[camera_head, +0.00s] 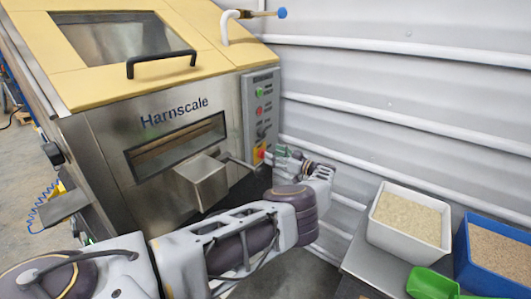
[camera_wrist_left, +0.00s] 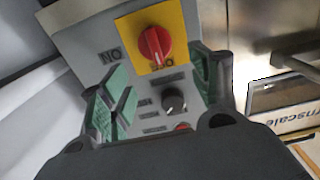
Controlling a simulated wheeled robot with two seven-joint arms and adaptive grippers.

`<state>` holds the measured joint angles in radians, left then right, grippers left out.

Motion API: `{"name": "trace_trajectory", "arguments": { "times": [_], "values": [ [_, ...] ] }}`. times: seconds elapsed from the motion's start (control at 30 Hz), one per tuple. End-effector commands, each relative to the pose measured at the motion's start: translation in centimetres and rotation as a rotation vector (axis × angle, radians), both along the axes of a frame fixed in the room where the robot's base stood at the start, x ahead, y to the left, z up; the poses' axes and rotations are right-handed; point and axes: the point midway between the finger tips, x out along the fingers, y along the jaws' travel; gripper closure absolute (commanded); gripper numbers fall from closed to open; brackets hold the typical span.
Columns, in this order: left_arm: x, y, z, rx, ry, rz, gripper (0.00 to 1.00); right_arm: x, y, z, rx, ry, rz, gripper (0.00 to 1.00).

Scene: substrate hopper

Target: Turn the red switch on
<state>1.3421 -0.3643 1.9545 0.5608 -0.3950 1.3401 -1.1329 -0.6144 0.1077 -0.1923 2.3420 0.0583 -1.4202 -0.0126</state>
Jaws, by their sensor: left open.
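The red switch (camera_wrist_left: 155,44) is a rotary knob on a yellow plate, at the top middle of the left wrist view. Its handle runs nearly upright in that picture, its lower end near a label I cannot read surely; an upside-down "ON" label is at left. In the head view the red switch (camera_head: 260,153) is at the bottom of the machine's control panel (camera_head: 259,112). My left gripper (camera_wrist_left: 160,74) is open and empty, its green-padded fingers to either side below the switch in the wrist view. In the head view my left gripper (camera_head: 284,160) is just right of the switch. My right gripper is not seen.
A black knob (camera_wrist_left: 174,100) is below the switch in the wrist view. A metal spout box (camera_head: 203,181) sticks out left of the panel. A white bin (camera_head: 402,243), a blue bin (camera_head: 462,262) and a green scoop (camera_head: 431,284) are at right. A ribbed wall is behind.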

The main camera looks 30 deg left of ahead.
Motion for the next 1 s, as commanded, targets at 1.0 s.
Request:
{"name": "trace_trajectory", "arguments": {
  "times": [1.0],
  "values": [
    [0.4, 5.2, 0.1, 0.001, -0.001, -0.001, 0.58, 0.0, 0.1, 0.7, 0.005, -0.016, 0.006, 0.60]
  ]
}}
